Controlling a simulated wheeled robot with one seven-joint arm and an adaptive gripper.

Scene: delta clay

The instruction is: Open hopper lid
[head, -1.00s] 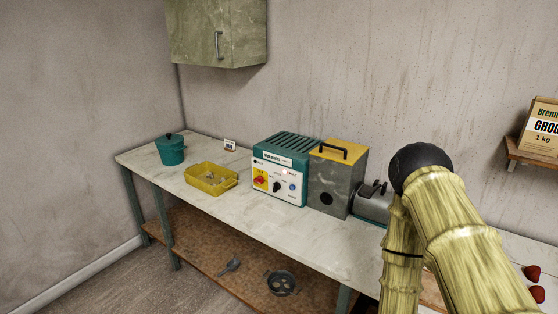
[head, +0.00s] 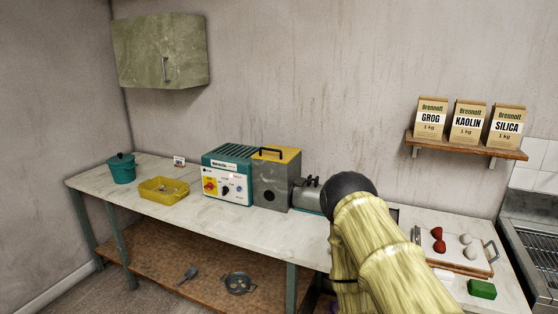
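The hopper is probably the grey box (head: 272,186) on the bench, beside the teal control unit. Its yellow lid (head: 288,155) lies flat and shut on top, with a black bar handle (head: 271,152). A grey metal barrel (head: 308,198) with a dark clamp-like part on top adjoins the box on its right. My yellow arm rises in the front, right of the barrel, and hides part of the bench and perhaps more of the machine. My gripper is not visible in the head view.
A teal control unit (head: 229,176), a yellow tray (head: 164,190) and a teal pot (head: 121,169) stand left on the bench (head: 222,222). A handled board (head: 452,259) with red and white lumps and a green block (head: 482,289) are at right. Bags stand on a shelf (head: 465,145).

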